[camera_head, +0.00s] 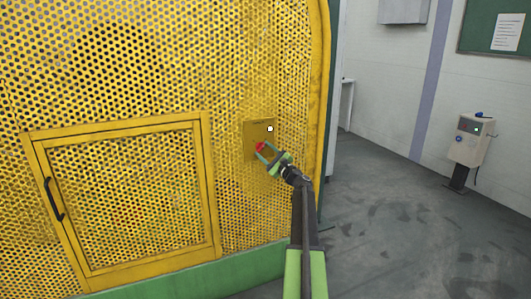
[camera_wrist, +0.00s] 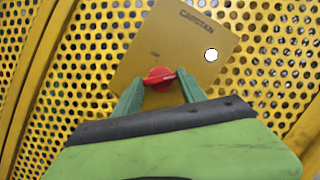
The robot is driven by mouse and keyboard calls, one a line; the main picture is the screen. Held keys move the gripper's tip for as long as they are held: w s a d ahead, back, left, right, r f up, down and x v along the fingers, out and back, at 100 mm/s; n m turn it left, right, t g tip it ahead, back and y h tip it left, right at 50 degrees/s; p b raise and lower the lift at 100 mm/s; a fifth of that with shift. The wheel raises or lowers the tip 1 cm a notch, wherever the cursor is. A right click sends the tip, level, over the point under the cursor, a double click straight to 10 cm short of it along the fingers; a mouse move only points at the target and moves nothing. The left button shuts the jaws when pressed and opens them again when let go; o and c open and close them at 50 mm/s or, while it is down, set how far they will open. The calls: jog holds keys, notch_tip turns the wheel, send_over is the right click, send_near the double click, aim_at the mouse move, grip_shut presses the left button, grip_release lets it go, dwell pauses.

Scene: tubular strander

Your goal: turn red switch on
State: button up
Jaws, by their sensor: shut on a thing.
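The red switch (camera_wrist: 159,76) is a small rotary knob on a yellow plate (camera_wrist: 185,45) lettered "CAPSTAN". In the wrist view its handle lies nearly level across the picture, slightly tilted. My gripper (camera_wrist: 158,86) has its green fingers on either side of the knob, shut on it. In the head view the red switch (camera_head: 259,147) shows at the tips of my gripper (camera_head: 263,150), low on the plate (camera_head: 258,128). A white round lamp (camera_wrist: 211,55) sits on the plate above and right of the switch. Part of the knob's lower side is hidden between the fingers.
The plate is fixed to a yellow perforated guard (camera_head: 150,60). A framed door (camera_head: 130,200) with a black handle (camera_head: 54,199) is at the left. Open grey floor (camera_head: 400,220) lies to the right, with a control box on a post (camera_head: 470,140) farther off.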

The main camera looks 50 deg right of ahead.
jog(key=o, duration=1.4)
jog(key=b+v, duration=0.4)
jog(key=v, duration=1.3)
jog(key=shift+s+b, duration=0.2)
jog(key=shift+b, duration=0.2)
